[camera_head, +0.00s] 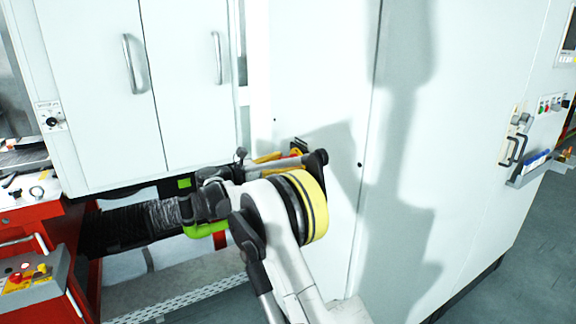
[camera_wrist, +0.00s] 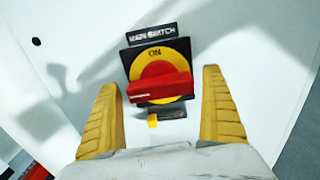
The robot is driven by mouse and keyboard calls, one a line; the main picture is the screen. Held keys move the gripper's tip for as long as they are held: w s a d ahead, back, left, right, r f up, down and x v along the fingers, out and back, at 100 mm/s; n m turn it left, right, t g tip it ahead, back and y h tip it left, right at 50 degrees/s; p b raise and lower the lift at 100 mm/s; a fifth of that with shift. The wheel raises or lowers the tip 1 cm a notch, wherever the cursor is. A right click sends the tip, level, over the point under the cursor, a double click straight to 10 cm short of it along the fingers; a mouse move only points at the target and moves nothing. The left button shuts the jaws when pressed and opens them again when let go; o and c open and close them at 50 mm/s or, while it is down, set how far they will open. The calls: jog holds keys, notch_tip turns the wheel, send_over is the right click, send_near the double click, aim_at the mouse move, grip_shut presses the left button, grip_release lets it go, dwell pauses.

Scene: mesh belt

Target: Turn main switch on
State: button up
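The main switch shows in the wrist view as a black plate with a yellow disc (camera_wrist: 177,56) marked ON at its top and a red handle (camera_wrist: 160,87). The handle lies roughly crosswise. A black label above reads MAIN SWITCH (camera_wrist: 152,34). A small yellow tab (camera_wrist: 152,121) sits below the disc. My gripper (camera_wrist: 159,84) is open, with one yellow finger on each side of the switch and a gap to the handle. In the head view my gripper (camera_head: 285,160) is at the white cabinet, and the arm hides most of the switch.
The white cabinet wall (camera_head: 320,90) is flat around the switch. Left of it are cabinet doors with handles (camera_head: 129,64), a dark mesh belt (camera_head: 130,226) and a red machine (camera_head: 35,220). A control panel and a tray (camera_head: 530,167) are at the right.

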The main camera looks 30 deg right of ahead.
jog(key=c, duration=1)
jog(key=shift+m, duration=0.3)
jog(key=m+p, duration=0.2)
jog(key=m, duration=0.1)
jog(key=shift+m, duration=0.3)
jog(key=m+p, duration=0.1)
jog(key=m, duration=0.3)
jog(key=shift+m, duration=0.3)
jog(key=m+p, duration=0.1)
jog(key=m, duration=0.3)
jog(key=shift+s+m, duration=0.1)
jog(key=shift+m, duration=0.2)
jog(key=shift+f+m+p, duration=0.15)
jog(key=shift+m+p, duration=0.2)
jog(key=shift+m, duration=1.85)
